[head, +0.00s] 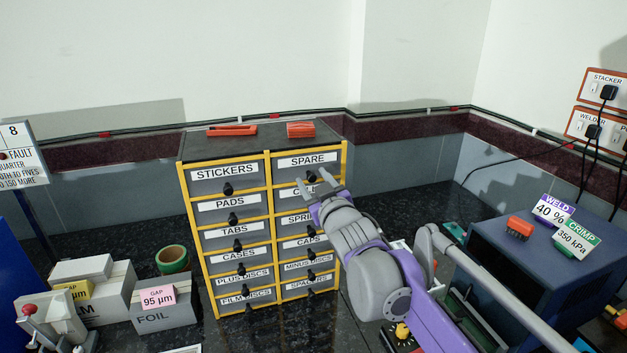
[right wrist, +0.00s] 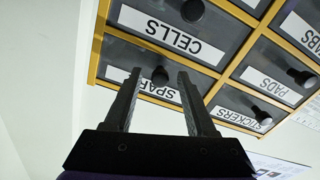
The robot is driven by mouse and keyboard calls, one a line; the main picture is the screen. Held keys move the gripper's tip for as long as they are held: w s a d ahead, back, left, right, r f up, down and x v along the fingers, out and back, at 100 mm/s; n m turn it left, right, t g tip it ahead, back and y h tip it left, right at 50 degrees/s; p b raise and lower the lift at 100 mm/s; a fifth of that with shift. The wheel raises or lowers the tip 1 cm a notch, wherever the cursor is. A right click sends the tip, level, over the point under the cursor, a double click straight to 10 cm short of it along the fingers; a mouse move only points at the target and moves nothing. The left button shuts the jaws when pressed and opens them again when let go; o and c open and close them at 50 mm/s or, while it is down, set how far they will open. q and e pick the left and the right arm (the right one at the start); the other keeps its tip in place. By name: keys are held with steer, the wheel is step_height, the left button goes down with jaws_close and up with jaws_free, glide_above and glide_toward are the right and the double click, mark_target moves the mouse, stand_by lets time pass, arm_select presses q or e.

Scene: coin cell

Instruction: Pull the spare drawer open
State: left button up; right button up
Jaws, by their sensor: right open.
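The spare drawer (head: 292,172) is the top right drawer of a yellow-framed cabinet (head: 266,235). It looks shut, with a grey front, a white SPARE label and a black knob (head: 311,177). My right gripper (head: 313,179) is open in front of this drawer, its fingers pointing at it. In the right wrist view, which is upside down, the knob (right wrist: 160,75) appears between the two open fingers (right wrist: 158,82), and one finger covers part of the SPARE label. I cannot tell how deep the knob sits between them. My left gripper is not in view.
The CELLS drawer (right wrist: 205,45) lies just below the spare drawer, and the STICKERS drawer (head: 224,180) is beside it. Red items (head: 301,129) lie on the cabinet top. Boxes (head: 150,305) stand left; a blue machine (head: 535,255) stands right.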

steer(key=shift+w, duration=0.1)
jaws_close()
stand_by(1.4)
